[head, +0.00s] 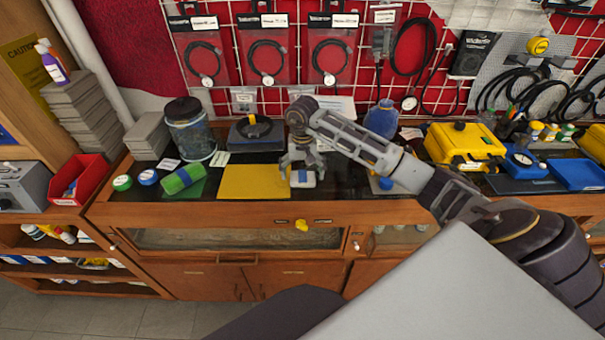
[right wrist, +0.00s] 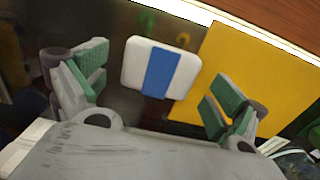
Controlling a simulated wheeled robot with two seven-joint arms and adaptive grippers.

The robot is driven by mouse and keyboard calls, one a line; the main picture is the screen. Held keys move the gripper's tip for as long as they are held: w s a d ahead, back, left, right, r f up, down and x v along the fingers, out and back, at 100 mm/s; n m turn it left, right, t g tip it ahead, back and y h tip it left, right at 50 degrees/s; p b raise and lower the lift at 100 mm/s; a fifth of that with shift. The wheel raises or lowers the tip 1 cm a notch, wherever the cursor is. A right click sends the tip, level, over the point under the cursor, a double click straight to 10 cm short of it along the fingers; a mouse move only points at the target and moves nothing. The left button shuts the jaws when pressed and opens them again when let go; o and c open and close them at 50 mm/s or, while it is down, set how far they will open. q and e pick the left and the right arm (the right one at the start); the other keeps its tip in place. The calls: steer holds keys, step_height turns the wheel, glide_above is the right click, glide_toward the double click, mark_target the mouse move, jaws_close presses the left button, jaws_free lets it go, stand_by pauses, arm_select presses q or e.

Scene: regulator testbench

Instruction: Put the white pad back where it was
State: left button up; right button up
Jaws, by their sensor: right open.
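The white pad (head: 303,182) lies on the dark bench top, just right of the yellow mat. In the right wrist view the pad (right wrist: 136,62) is a rounded white block with a blue band across its middle. My right gripper (head: 300,167) is over the pad, pointing down. In the right wrist view this gripper (right wrist: 154,88) is open, with its green-lined fingers wide apart and the pad beyond the gap between them. The fingers do not appear to touch it. My left gripper is not in view.
The yellow mat (head: 253,182) is bare. A blue flask (head: 382,118) and a yellow case (head: 464,146) are to the right. Bagged gauges (head: 267,58) hang on the wall grid behind.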

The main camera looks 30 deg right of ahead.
mark_target(302, 176)
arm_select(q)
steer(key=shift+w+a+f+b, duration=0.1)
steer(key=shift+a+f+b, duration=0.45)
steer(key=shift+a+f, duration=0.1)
arm_select(e)
step_height(302, 176, up, 11)
steer(key=shift+r, duration=0.2)
